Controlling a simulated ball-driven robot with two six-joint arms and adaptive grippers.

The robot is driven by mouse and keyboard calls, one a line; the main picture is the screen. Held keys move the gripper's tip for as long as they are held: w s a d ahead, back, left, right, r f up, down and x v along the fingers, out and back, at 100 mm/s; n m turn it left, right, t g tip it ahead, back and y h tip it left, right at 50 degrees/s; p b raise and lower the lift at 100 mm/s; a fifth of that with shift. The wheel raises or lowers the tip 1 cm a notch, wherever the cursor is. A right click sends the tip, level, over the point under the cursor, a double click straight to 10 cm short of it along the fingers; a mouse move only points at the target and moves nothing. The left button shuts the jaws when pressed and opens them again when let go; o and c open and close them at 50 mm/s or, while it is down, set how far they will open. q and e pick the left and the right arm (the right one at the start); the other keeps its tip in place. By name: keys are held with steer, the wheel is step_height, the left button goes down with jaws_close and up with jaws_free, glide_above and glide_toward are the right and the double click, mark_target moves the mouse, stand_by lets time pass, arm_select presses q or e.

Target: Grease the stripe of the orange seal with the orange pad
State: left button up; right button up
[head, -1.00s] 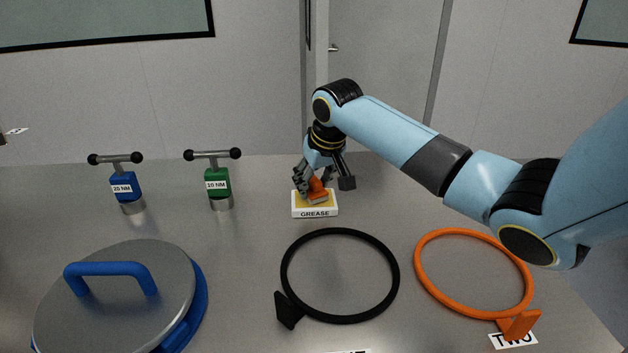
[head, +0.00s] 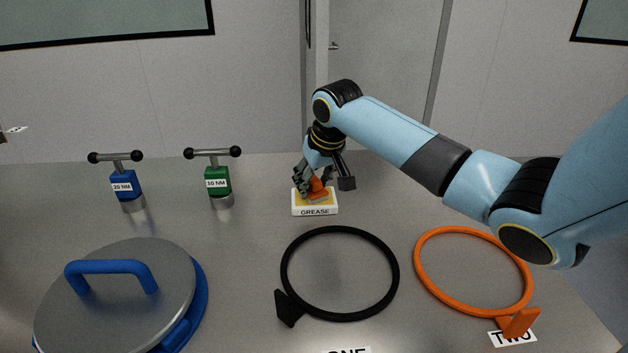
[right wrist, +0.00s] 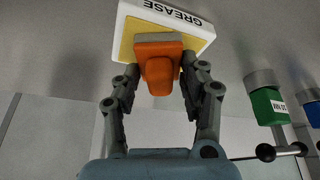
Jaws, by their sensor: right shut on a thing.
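The orange seal (head: 420,275) is a ring lying on the table at the right, with an orange tab (head: 520,322) at its near end by a card reading TWO. The orange pad (head: 317,190) is at the white grease box (head: 315,210) with a yellow top. My right gripper (head: 313,186) is shut on the pad from above. In the right wrist view the pad (right wrist: 158,68) is between the fingers, its grey underside at the yellow surface of the grease box (right wrist: 190,35); I cannot tell whether they touch. No stripe on the seal can be made out. My left gripper is out of view.
A black ring (head: 283,275) with a black tab lies left of the orange seal. A grey lid with a blue handle (head: 110,268) is at the front left. Bare table surrounds the grease box.

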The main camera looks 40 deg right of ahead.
mark_target(314, 179)
steer(key=shift+s+f+p, duration=0.1)
steer(key=shift+p, duration=0.3)
stand_by(1.3)
step_height(314, 179, up, 7)
steer(key=p, duration=0.8)
steer(key=shift+p, duration=0.3)
